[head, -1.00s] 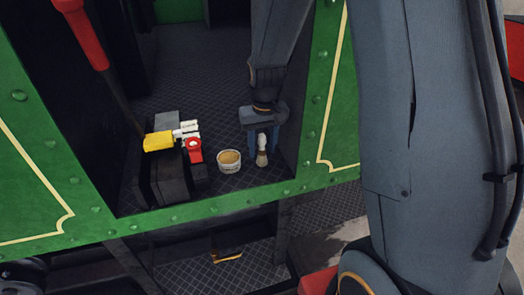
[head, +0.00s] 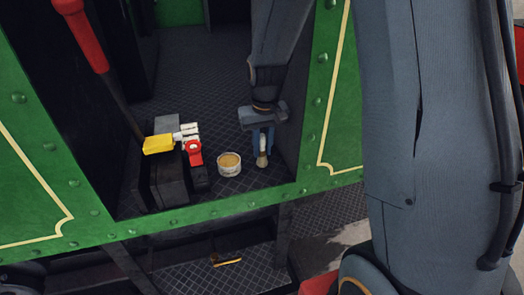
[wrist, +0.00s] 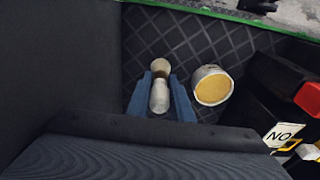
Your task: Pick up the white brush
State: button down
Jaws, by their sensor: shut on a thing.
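The white brush (head: 262,150) is upright between the fingers of my gripper (head: 262,143), just above or on the dark diamond-plate floor inside the green tram doorway. I cannot tell whether it touches the floor. In the wrist view the brush (wrist: 160,96) has a pale rounded body and a tan end. The two blue fingers of my gripper (wrist: 161,100) are shut on it from both sides.
A small tub with tan contents (head: 229,164) stands left of the brush. Farther left are dark blocks (head: 172,180), a yellow-handled piece (head: 158,144) and a red part (head: 195,152). The green door frame (head: 325,90) is close on the right.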

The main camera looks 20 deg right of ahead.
jog(key=shift+w+r, duration=0.1)
jog(key=shift+r, duration=0.35)
jog(key=shift+w+a+r+b, duration=0.15)
jog(key=shift+w+r+b, duration=0.1)
jog(key=shift+r+b, duration=0.45)
jog(key=w+a+b, duration=0.5)
jog(key=w+a, duration=0.4)
jog(key=w, duration=0.5)
jog(key=shift+w+a+r, duration=0.15)
jog(key=shift+a, duration=0.2)
